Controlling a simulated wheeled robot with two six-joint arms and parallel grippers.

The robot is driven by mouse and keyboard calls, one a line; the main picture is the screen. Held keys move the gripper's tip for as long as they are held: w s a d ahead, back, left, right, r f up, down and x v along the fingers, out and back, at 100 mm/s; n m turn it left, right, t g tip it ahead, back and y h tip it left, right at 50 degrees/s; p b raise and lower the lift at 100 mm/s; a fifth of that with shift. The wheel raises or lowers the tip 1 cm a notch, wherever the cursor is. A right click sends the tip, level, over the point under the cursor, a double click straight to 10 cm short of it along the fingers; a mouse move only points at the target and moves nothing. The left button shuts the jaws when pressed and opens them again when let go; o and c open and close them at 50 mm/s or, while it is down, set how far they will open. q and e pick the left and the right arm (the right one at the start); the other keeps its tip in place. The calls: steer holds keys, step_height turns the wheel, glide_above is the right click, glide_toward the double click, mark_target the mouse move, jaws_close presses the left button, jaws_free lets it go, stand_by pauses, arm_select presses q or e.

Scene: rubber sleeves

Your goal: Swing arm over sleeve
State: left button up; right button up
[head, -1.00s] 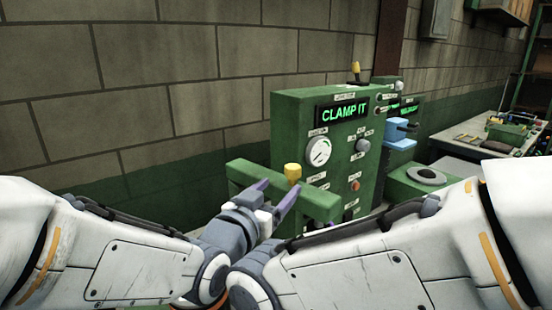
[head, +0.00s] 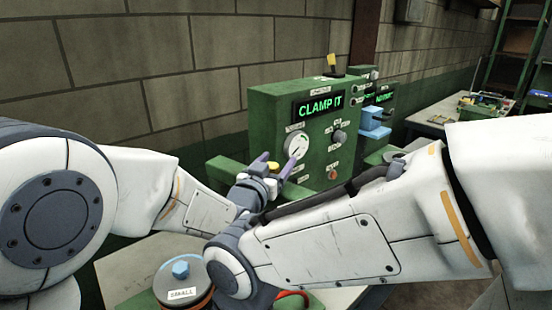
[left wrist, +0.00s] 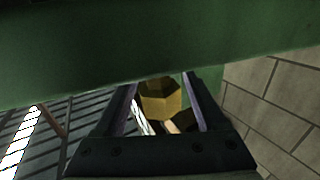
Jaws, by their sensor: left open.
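The swing arm (head: 226,171) is a green bar beside the green machine, with a yellow knob (head: 272,168) on it. My left gripper (head: 274,164) is open at the knob, its purple fingers on either side. In the left wrist view the yellow knob (left wrist: 160,100) sits between the two open fingers, with a green surface (left wrist: 150,50) crossing above. I cannot tell whether the fingers touch it. My right forearm crosses the foreground; its gripper does not show. I cannot make out a rubber sleeve.
The green machine (head: 262,120) shows "CLAMP IT", with a dial and knobs. A lidded container (head: 166,284) marked "SMALL" stands at the bottom, near a red curved part (head: 294,296). A blue device (head: 374,118) is behind right. A brick wall closes the back.

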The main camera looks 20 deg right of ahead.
arm_select(q)
jaws_close()
stand_by(1.4)
